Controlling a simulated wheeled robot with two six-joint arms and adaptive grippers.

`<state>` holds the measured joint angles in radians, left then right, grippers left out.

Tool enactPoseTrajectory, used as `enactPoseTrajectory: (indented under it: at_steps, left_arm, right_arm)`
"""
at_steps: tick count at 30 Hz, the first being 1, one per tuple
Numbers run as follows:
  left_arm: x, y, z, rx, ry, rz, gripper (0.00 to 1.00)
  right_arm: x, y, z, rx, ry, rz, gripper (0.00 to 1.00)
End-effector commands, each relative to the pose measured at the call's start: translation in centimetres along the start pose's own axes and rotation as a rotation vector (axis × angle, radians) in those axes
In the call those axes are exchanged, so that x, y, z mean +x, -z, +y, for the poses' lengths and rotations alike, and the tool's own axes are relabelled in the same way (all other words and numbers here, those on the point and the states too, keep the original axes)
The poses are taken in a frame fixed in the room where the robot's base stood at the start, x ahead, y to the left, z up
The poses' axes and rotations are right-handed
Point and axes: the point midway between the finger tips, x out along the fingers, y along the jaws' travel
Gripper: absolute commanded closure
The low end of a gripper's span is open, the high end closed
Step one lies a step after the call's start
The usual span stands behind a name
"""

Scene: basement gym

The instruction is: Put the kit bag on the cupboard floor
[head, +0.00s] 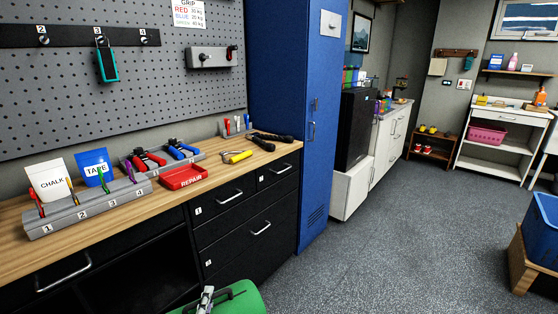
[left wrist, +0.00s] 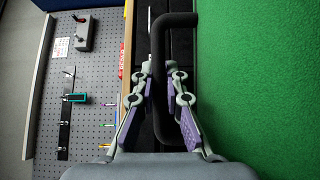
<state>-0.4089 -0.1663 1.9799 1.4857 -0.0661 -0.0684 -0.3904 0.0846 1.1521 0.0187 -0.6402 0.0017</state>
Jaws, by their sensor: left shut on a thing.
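The green kit bag (head: 240,299) shows at the bottom edge of the head view, with most of it cut off. In the left wrist view the green side of the bag (left wrist: 260,80) fills the right. Its black handle (left wrist: 180,20) stands out to the left of that side. My left gripper (head: 207,297) is shut on this handle, with the purple-padded fingers (left wrist: 162,85) on both sides of it. A dark open cupboard space (head: 135,285) lies under the workbench, left of the bag. Its floor is hidden from view. My right gripper is not in view.
The wooden workbench top (head: 100,213) carries a numbered grey rack (head: 88,208), a red repair tray (head: 184,178) and tools. Black drawers (head: 235,218) are right of the open space. A blue locker (head: 290,110) stands beyond them.

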Motion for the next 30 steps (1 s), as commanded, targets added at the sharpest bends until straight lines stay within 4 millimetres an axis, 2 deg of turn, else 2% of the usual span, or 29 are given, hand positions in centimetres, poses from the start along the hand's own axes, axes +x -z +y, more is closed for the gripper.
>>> enactPoseTrajectory:
  at_steps: [1, 6, 13, 19, 30]
  left_arm:
    - [0.0, 0.0, 2.7, 0.000, -0.002, 0.000, 1.00]
    - [0.0, 0.0, 7.7, 0.000, -0.002, 0.000, 1.00]
    - [0.0, 0.0, 12.7, 0.000, -0.002, 0.000, 1.00]
    - [0.0, 0.0, 13.9, 0.000, -0.002, 0.000, 1.00]
    - [0.0, 0.0, 13.8, 0.000, -0.002, 0.000, 1.00]
  right_arm:
    - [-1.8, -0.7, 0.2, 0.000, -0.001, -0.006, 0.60]
    - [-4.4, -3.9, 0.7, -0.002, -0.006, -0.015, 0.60]
    - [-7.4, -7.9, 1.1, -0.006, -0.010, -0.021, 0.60]
    - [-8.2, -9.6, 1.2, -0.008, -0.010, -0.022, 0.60]
    - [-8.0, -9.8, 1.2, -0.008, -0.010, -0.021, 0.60]
